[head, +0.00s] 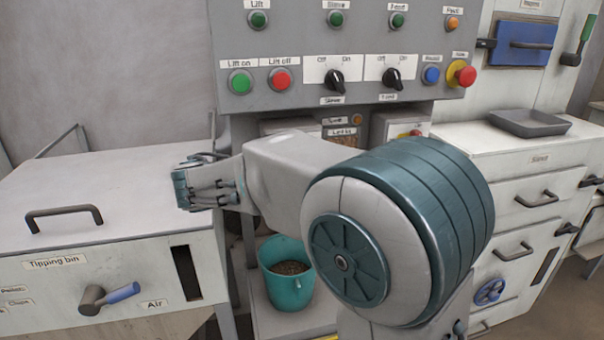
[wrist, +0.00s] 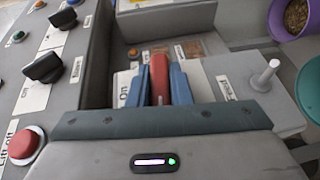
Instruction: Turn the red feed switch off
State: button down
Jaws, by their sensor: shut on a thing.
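A red switch handle (wrist: 159,78) stands on a grey surface in the middle of the wrist view. The two blue fingers of my gripper (wrist: 160,86) are on either side of it and shut on it. The base of the switch is hidden by my gripper. In the head view my arm crosses the middle, and I cannot make out the fingertips or the held switch there.
The control panel (head: 300,105) has a red lift-off button (head: 281,80), which also shows close to my gripper in the wrist view (wrist: 22,145). A white peg (wrist: 264,75) stands right of my gripper. A teal bucket (head: 285,290) of pellets stands below. The tipping bin (head: 110,200) is left.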

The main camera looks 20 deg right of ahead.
jog(key=shift+w+a+r+t+h+b, duration=0.15)
jog(key=shift+t+h+b, duration=0.2)
jog(key=shift+h, duration=0.25)
jog(key=shift+n, duration=0.3)
jog(key=c, duration=1.3)
grip_release()
jog(key=shift+a, duration=0.1)
jog(key=p+v, duration=0.1)
jog(key=v, duration=1.2)
jog(key=shift+a+f, duration=0.2)
jog(key=shift+a, duration=0.15)
